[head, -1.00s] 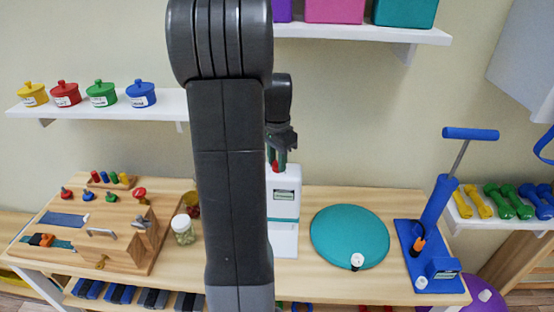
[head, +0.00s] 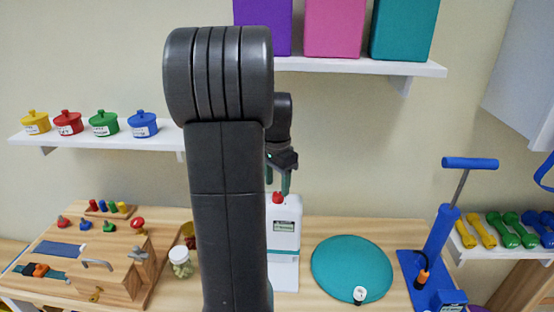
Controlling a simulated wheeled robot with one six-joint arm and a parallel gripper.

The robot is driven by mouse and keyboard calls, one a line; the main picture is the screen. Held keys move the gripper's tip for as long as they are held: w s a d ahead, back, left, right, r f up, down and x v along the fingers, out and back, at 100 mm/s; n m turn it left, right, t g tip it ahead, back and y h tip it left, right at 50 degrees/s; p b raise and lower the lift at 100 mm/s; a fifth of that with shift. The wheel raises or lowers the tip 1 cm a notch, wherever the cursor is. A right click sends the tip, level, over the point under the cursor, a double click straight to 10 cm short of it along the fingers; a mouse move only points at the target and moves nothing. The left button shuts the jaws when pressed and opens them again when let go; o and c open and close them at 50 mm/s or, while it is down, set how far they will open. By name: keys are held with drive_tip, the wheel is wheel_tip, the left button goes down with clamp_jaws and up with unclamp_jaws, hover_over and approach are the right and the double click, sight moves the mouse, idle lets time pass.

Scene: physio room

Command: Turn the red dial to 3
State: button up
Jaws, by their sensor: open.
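My gripper (head: 281,187) points down, its fingers open just above a small red knob (head: 278,198) on top of a white upright box (head: 286,240) with a label. The fingers look clear of the knob. My arm hides the left part of the white box. A red mushroom-shaped knob (head: 138,223) stands on the wooden board's raised block, and another small red knob (head: 63,222) sits at the board's back left. I cannot read any dial marks or numbers in the head view.
The wooden board (head: 60,285) also carries blue and green knobs and several coloured pegs. A jar (head: 180,262), a teal disc (head: 350,268) and a blue stand (head: 436,240) are on the table. Shelves above hold coloured pots (head: 103,124) and large boxes (head: 335,28).

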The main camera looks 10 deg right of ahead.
sight(277, 194)
wheel_tip(277, 194, up, 11)
drive_tip(key=shift+f+b, duration=0.15)
drive_tip(key=shift+b, duration=0.15)
wheel_tip(277, 194, down, 14)
drive_tip(key=shift+r+p, duration=0.1)
drive_tip(key=shift+p, duration=0.45)
idle(0.5)
